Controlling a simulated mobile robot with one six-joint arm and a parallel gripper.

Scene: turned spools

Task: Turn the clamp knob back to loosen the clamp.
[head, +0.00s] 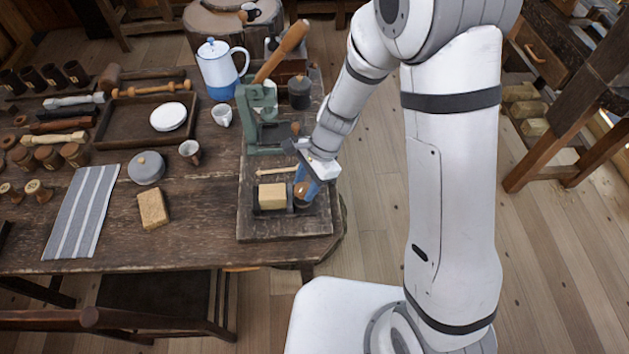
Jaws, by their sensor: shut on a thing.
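The clamp (254,206) sits on a dark wooden board at the table's front right corner. A pale rectangular wood block (272,195) lies between its dark jaws. The round brown clamp knob (301,188) is at the clamp's right side. My gripper (306,191) reaches down from the upper right, its blue fingers shut on the knob. The fingers hide part of the knob, and the clamp's screw is not clear to see.
A green lever press (258,118) with a long wooden handle stands just behind the clamp. A thin wooden stick (277,171) lies between them. A dark canister (299,92) and a white-blue pot (219,68) stand farther back. The table front, left of the board, has free room.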

